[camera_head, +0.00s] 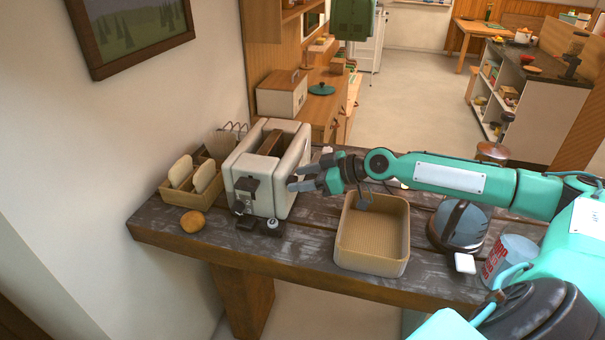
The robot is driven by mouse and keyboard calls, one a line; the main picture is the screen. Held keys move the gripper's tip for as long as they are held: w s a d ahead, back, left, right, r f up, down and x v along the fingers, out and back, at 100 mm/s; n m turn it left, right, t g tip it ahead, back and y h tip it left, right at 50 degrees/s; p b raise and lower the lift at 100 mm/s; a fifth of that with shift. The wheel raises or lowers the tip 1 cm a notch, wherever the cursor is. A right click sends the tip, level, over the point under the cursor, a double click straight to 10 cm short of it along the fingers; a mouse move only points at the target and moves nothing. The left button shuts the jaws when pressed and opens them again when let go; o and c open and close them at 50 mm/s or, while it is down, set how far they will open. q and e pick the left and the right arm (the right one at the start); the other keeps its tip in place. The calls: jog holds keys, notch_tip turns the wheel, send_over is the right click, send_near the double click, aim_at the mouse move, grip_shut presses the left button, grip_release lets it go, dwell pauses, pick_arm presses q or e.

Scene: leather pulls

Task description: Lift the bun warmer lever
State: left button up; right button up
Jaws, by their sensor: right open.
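The bun warmer (291,163) is a cream, toaster-like box on the left part of the dark wooden table. A brown bun or slice shows in its top slot. A dark lever (247,186) sits on its front face, low on the left side. My right gripper (301,179) reaches in from the right and is open and empty. Its fingertips are just right of the warmer's right side, apart from the lever. Whether they touch the housing I cannot tell. My left gripper is not in view.
A wooden rack with bread slices (180,196) stands left of the warmer, and a round bun (192,222) lies before it. A tan basket (371,264) sits below my right forearm. A glass-domed dish (459,226) and a mug (507,260) stand to the right.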

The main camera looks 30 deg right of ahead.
jog(key=shift+c, duration=0.4)
grip_shut()
